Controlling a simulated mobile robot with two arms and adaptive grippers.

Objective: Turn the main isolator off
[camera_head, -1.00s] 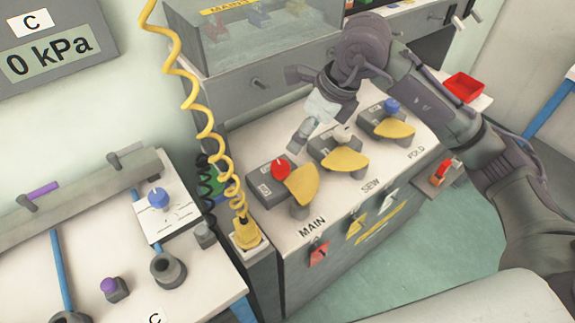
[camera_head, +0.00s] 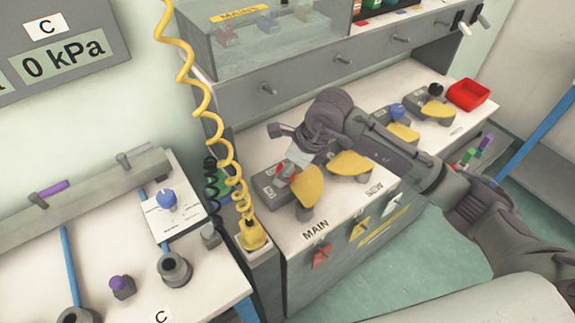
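The main isolator is a red knob (camera_head: 282,175) on a grey block behind the MAIN label, beside a yellow flap (camera_head: 307,185). It is partly hidden by my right gripper (camera_head: 283,150), which comes in from the right and hangs just over it. The gripper's fingers look spread, one pointing left and the other down near the knob. I cannot tell whether it touches the knob, and the knob's pointing direction is hidden. My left gripper is not in view.
A yellow coiled cable (camera_head: 217,130) hangs just left of the isolator block. Several similar yellow flaps and a blue knob (camera_head: 397,111) stand farther right, with a red tray (camera_head: 468,94) beyond.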

